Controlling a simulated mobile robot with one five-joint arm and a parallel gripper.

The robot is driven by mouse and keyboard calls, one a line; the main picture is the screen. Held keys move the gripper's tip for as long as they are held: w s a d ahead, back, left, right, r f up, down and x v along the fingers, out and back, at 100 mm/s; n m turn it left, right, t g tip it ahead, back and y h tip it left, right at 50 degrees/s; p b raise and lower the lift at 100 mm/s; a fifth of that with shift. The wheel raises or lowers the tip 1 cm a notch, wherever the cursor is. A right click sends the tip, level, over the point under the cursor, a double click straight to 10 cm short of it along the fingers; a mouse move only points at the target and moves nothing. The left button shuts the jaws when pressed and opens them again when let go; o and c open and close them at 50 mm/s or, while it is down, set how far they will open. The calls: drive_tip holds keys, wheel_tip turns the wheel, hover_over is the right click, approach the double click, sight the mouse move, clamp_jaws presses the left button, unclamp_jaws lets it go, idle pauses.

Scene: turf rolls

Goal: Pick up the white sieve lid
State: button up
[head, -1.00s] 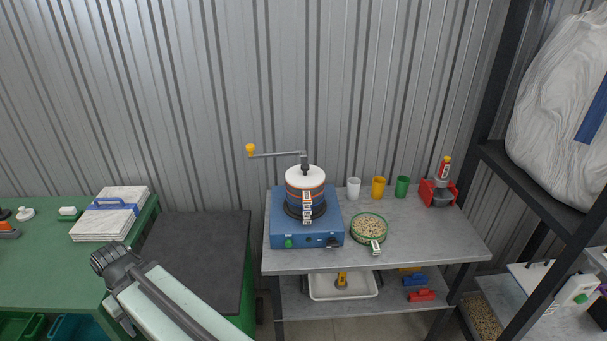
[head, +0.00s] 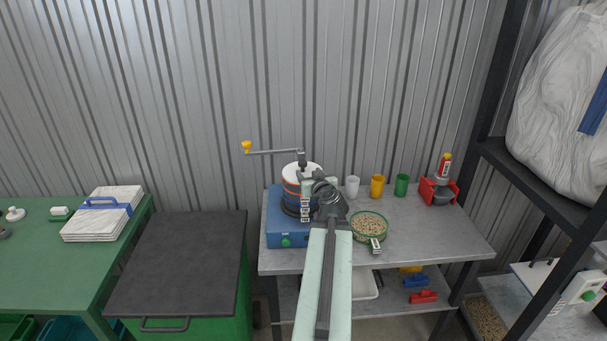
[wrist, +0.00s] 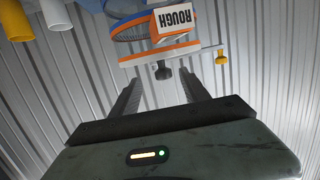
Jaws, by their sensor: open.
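The white sieve lid (head: 297,169) sits on top of the sieve stack (head: 291,188) on the blue shaker base (head: 285,232). In the wrist view, which is upside down, the lid (wrist: 138,62) shows as a thin pale strip by an orange band, with a dark knob (wrist: 162,71) at its middle. My gripper (head: 318,186) reaches to the front right of the stack and covers part of it. In the wrist view its two dark fingers (wrist: 163,92) are spread, with nothing between their tips. The lid is beyond them.
A crank arm with a yellow knob (head: 247,147) reaches left above the stack. Cups, white (head: 352,187), yellow (head: 377,187) and green (head: 401,186), stand to the right. A green sieve of grain (head: 369,226) and a red holder (head: 428,190) share the grey bench (head: 450,238).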

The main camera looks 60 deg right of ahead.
sight(304, 168)
drive_tip(key=b+x, duration=0.1)
drive_tip(key=x, duration=0.7)
drive_tip(key=shift+w+a, duration=0.1)
drive_tip(key=shift+a+r, duration=0.1)
drive_tip(key=shift+c, duration=0.6)
clamp_jaws()
